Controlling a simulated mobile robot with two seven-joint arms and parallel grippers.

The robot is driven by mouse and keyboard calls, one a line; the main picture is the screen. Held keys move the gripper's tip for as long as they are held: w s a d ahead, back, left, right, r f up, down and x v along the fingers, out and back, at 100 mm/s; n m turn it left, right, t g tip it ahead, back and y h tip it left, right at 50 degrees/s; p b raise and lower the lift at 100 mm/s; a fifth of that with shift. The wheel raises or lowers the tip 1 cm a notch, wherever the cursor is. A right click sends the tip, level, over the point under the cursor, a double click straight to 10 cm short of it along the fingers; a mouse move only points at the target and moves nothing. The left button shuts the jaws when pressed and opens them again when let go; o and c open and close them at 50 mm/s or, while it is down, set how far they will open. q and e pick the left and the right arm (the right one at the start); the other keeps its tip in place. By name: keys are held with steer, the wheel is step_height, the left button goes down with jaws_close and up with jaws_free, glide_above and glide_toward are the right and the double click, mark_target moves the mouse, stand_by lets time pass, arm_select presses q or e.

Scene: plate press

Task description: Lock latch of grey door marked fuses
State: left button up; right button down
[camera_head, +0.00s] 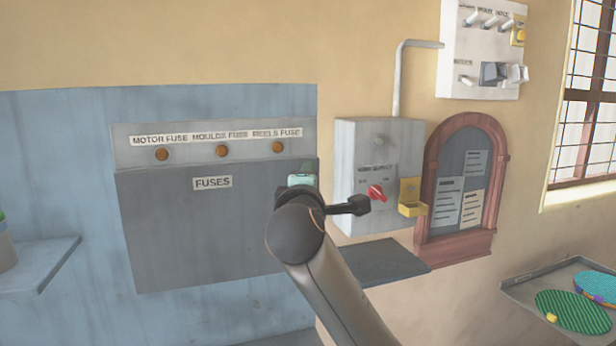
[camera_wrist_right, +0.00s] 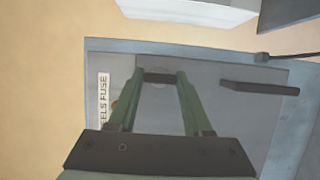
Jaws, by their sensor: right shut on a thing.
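The grey door (camera_head: 200,240) marked FUSES hangs flat against the blue wall panel, below the row of fuse labels. My right gripper (camera_head: 303,172) is at the door's upper right edge, and my arm hides that edge and the latch in the head view. In the right wrist view, the green fingers of my right gripper (camera_wrist_right: 158,80) reach to the door's edge and are shut on a small dark piece, which appears to be the latch (camera_wrist_right: 159,77). Its exact turn is hard to tell. My left gripper is not in view.
A grey switch box (camera_head: 350,150) with a red knob (camera_head: 376,192) and a yellow bracket (camera_head: 412,208) stands just right of my gripper. A grey shelf (camera_head: 385,264) juts out below it. A wooden-framed notice board (camera_head: 427,183) is further right.

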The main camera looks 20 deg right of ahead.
stand_by(0.4)
steer(key=shift+c, duration=1.6)
jaws_free()
steer(key=b+v, duration=0.2)
steer(key=v, duration=1)
steer(key=shift+s, duration=0.25)
